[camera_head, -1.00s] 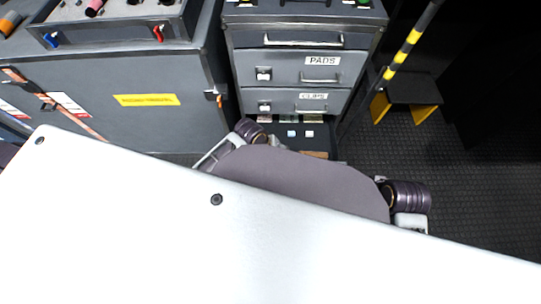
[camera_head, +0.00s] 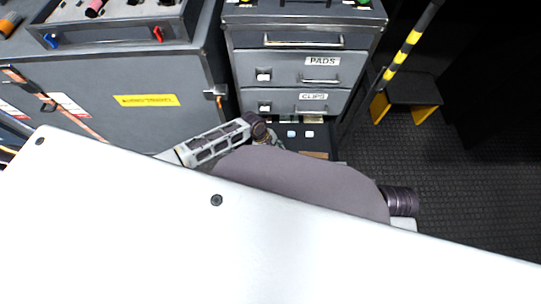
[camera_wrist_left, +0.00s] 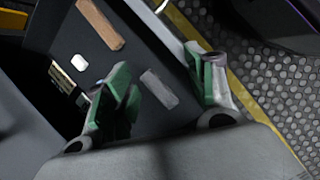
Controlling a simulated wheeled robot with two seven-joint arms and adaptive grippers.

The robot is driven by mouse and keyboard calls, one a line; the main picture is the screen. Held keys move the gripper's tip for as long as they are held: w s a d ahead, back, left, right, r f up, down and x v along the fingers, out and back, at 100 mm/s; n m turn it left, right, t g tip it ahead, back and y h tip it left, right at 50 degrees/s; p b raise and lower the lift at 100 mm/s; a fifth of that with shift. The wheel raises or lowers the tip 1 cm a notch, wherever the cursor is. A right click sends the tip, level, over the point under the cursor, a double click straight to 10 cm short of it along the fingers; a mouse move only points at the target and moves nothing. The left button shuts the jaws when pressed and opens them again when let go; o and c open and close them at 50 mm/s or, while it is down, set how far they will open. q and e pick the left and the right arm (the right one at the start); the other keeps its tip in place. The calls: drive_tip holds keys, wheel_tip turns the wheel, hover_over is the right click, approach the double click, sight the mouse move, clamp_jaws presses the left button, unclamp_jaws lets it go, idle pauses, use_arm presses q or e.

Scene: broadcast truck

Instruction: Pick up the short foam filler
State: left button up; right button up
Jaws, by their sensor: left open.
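A short grey block (camera_wrist_left: 159,90), which looks like the short foam filler, lies on the dark floor of a tray or drawer (camera_wrist_left: 150,55) in the left wrist view. My left gripper (camera_wrist_left: 157,68) is open and empty, its two green-padded fingers reaching toward the tray. The grey block shows between the fingers, apart from both. A brown block (camera_wrist_left: 100,25) lies farther up the same surface, with a small white piece (camera_wrist_left: 79,62) beside it. In the head view, my own body hides most of the low open drawer (camera_head: 320,135). My right gripper is not seen.
A grey drawer cabinet (camera_head: 290,70) stands above the low drawer, with drawers labelled PADS and CLIPS. A large grey case (camera_head: 120,75) is at left. A yellow-and-black pole (camera_head: 405,50) and small step (camera_head: 410,90) stand right. A yellow edge (camera_wrist_left: 240,90) runs beside the tray.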

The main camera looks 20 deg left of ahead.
use_arm(q)
drive_tip(key=w+a+f+n, duration=0.2)
drive_tip(key=w+a+n, duration=0.3)
drive_tip(key=a, duration=0.2)
drive_tip(key=shift+a+f+n+y, duration=0.3)
drive_tip(key=shift+a+y, duration=0.1)
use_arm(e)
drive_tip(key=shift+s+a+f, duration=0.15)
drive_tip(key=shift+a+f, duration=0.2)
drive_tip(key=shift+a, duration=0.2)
use_arm(q)
drive_tip(key=shift+f, duration=0.15)
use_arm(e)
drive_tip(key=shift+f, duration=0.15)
use_arm(q)
drive_tip(key=shift+b+x, duration=1.7)
drive_tip(key=shift+x, duration=1.2)
drive_tip(key=shift+b+x, duration=0.65)
drive_tip(key=shift+x, duration=0.45)
drive_tip(key=shift+w+d+f, duration=0.1)
drive_tip(key=shift+d, duration=0.05)
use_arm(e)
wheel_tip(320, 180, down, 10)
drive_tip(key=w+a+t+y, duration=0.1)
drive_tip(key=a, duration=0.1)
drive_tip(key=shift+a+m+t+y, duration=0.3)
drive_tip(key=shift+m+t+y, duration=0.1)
